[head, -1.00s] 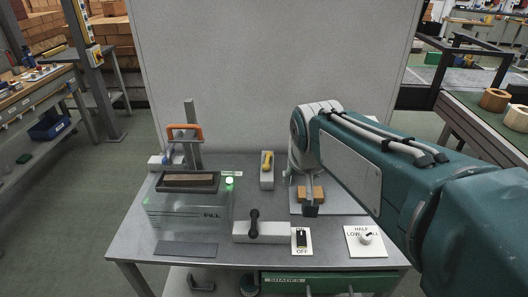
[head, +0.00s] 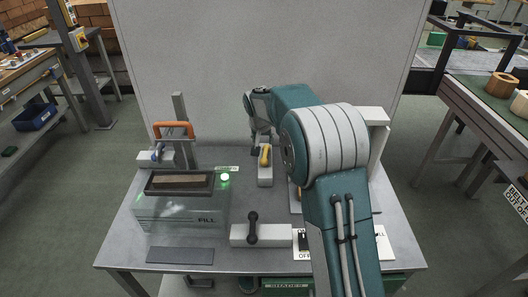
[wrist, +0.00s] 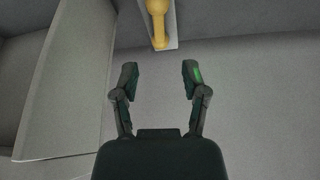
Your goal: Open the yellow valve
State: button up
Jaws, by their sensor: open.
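The yellow valve handle (head: 265,155) sits on a white block (head: 265,178) towards the back middle of the grey table. In the wrist view the yellow handle (wrist: 158,22) is at the top middle, lying along its pale block, beyond my fingertips. My gripper (wrist: 160,75) is open, with nothing between its fingers. In the head view my arm reaches over from the right, and my gripper points down close behind and left of the handle. The fingers are dark and small there, so I cannot tell the exact gap. No contact shows in the wrist view.
A black-handled valve (head: 252,228) on a white block stands in front. A grey panel (head: 260,60) stands behind the table.

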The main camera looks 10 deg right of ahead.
aim_at(265, 154)
jog(key=x, duration=1)
jog(key=shift+f, duration=0.3)
jog(key=shift+d, duration=0.1)
grip_shut()
